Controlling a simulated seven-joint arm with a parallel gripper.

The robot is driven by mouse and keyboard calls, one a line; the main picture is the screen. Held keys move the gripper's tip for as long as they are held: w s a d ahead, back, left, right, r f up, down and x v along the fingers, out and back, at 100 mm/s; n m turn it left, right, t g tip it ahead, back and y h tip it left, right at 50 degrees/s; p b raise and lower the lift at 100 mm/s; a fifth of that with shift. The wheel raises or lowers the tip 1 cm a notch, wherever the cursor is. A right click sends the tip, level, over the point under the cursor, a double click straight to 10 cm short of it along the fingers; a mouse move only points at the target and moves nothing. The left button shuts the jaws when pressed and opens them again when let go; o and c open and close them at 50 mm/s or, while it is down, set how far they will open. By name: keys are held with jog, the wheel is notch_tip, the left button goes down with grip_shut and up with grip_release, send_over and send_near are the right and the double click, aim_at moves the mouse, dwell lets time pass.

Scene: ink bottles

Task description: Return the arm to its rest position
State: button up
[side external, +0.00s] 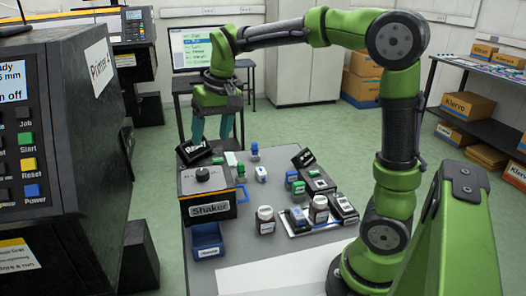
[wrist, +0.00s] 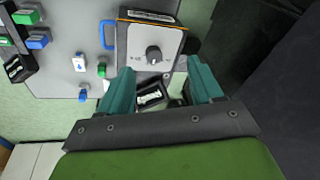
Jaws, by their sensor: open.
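My gripper (side external: 212,138) hangs over the far end of the grey work table (side external: 262,270), behind the shaker, with its two teal fingers pointing down. It is open and its fingers are well apart. In the wrist view my gripper (wrist: 160,76) shows nothing gripped. A black display with white lettering (wrist: 151,97) appears between and beyond the fingers. The shaker (side external: 208,211), a box with a dark round knob, stands at the table's left side; it also shows in the wrist view (wrist: 140,32). The arm is raised and bent over the table.
Ink bottles (side external: 265,214) and a white tray (side external: 311,230) with bottles and dark boxes stand right of the shaker. Small blue- and green-capped bottles (side external: 254,150) stand farther back. A blue bin (side external: 207,240) lies in front. A large printer (side external: 85,130) borders the left side.

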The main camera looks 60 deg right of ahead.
jog(key=s+a+f+t, duration=0.1)
jog(key=s+a+t, duration=0.1)
jog(key=s, duration=0.6)
jog(key=s+a+t+y, duration=0.1)
jog(key=s+a+t, duration=0.1)
jog(key=s, duration=0.6)
jog(key=shift+s+a+f+n+t, duration=0.3)
jog(key=shift+a+f, duration=0.05)
jog(key=shift+a, duration=0.4)
